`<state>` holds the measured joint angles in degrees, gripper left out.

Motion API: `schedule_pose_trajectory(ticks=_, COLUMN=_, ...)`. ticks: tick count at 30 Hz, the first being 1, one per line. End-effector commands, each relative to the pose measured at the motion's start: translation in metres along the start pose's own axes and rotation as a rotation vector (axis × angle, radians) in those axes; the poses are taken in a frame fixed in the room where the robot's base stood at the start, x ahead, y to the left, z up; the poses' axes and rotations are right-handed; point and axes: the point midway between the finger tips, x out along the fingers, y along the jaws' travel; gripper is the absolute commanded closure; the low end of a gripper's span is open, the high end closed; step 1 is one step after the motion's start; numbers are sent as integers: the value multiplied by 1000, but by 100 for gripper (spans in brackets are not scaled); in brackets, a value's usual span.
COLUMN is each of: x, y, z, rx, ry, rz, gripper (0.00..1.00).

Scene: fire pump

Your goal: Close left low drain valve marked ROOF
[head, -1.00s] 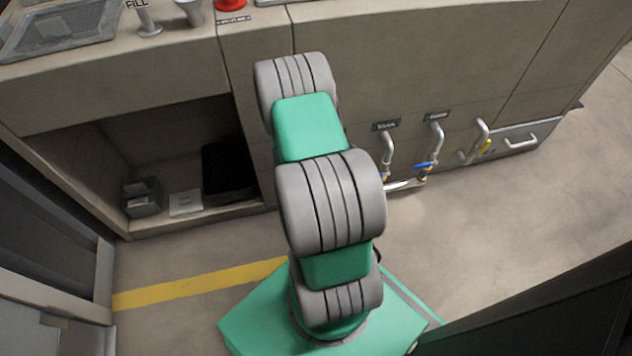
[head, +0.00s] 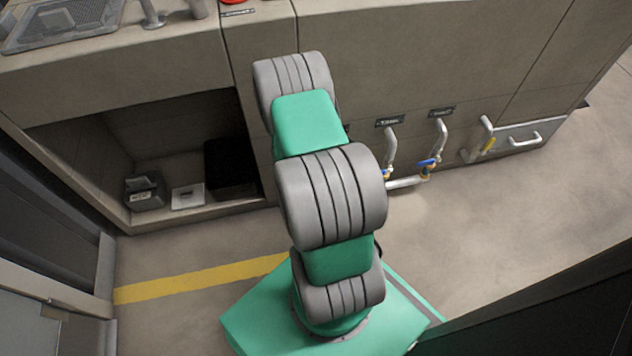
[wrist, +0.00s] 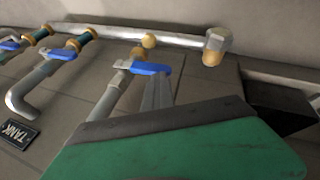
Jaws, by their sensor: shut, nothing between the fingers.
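Drain valves with blue levers stand on grey pipes low on the cabinet front. In the wrist view, which appears upside down, the nearest blue lever (wrist: 150,69) is just beyond my gripper (wrist: 156,82). My narrow grey fingers are shut and empty, their tips at or very near this lever; contact cannot be told. No ROOF label is readable; the nearest valve's label is out of sight.
A TANK label (wrist: 18,134) lies beside the neighbouring pipe, whose blue lever (wrist: 62,53) is to the left. A horizontal pipe (wrist: 180,40) runs behind the valves. The floor (head: 480,220) right of my base is clear.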

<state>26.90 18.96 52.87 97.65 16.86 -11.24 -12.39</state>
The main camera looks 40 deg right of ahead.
Motion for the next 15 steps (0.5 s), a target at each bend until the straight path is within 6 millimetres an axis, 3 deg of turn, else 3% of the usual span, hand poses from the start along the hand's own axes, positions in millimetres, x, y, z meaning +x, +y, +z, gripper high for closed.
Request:
schedule_pose_trajectory(ticks=1, x=3, y=-8, z=2, rx=-1, ry=0, rz=-17, gripper=100)
schedule_pose_trajectory(ticks=5, x=-11, y=-2, z=-3, rx=-1, ry=1, rz=-15, gripper=100)
schedule_pose_trajectory(ticks=10, x=-49, y=15, z=-16, rx=-1, ry=4, rz=-3, gripper=100)
schedule_pose_trajectory(ticks=15, x=-75, y=-18, z=-15, rx=-5, ry=4, rz=-3, gripper=100)
